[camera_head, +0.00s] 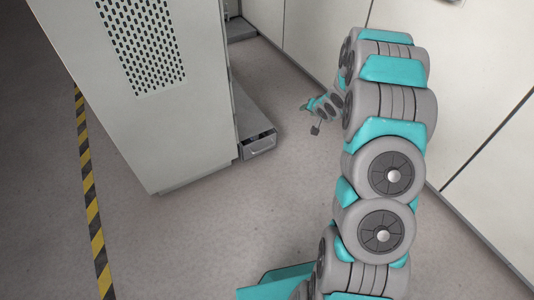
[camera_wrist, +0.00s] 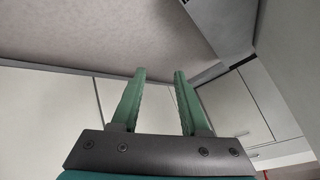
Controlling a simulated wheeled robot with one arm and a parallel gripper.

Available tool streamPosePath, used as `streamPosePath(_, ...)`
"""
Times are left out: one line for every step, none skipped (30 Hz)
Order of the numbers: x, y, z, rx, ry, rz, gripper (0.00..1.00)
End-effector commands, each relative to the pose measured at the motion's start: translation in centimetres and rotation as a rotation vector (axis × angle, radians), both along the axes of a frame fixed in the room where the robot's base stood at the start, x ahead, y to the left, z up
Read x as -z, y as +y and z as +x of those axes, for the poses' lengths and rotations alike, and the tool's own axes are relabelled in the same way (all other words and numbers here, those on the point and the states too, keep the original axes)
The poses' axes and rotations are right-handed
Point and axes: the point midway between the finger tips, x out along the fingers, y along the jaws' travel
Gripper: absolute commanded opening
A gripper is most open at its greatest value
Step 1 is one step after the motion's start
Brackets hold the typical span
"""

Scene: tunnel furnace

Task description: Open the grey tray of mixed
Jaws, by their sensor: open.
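A low grey tray-like box (camera_head: 259,144) with a small handle on its front sits near the floor at the right foot of a tall grey cabinet. I cannot tell how far it is pulled out. My gripper (camera_head: 308,106) is small in the head view, low over the floor to the right of this box and apart from it. In the wrist view my gripper (camera_wrist: 160,74) shows two green fingers spread apart with nothing between them. The grey tray cannot be made out for certain in the wrist view.
The tall cabinet (camera_head: 175,100) with a perforated panel stands at left. Pale wall panels (camera_head: 480,80) run along the right. Bare floor (camera_head: 225,230) lies in front of the cabinet. A yellow-black stripe (camera_head: 90,190) marks the floor at left.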

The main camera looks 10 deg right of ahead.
Motion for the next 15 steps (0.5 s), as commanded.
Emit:
streamPosePath(2.6,0.1,0.5,-0.003,-0.015,0.05,0.45)
streamPosePath(3.7,0.4,0.8,-0.007,-0.029,0.085,0.45)
streamPosePath(5.0,0.8,1.2,-0.012,-0.046,0.128,0.45)
streamPosePath(6.0,1.2,1.4,-0.017,-0.059,0.164,0.45)
streamPosePath(7.1,1.5,1.5,-0.019,-0.068,0.201,0.45)
streamPosePath(8.3,2.0,1.8,-0.025,-0.085,0.251,0.45)
streamPosePath(9.3,2.4,1.8,-0.028,-0.094,0.289,0.45)
streamPosePath(10.3,2.7,1.8,-0.033,-0.104,0.328,0.45)
streamPosePath(11.4,3.3,1.9,-0.038,-0.117,0.382,0.45)
streamPosePath(12.4,3.8,1.7,-0.042,-0.123,0.424,0.45)
streamPosePath(13.3,4.3,1.5,-0.046,-0.129,0.469,0.45)
streamPosePath(14.5,4.8,1.2,-0.051,-0.137,0.526,0.45)
streamPosePath(15.3,5.4,1.0,-0.055,-0.142,0.572,0.45)
streamPosePath(16.2,5.9,0.6,-0.057,-0.145,0.616,0.45)
streamPosePath(16.9,6.5,0.3,-0.063,-0.154,0.675,0.45)
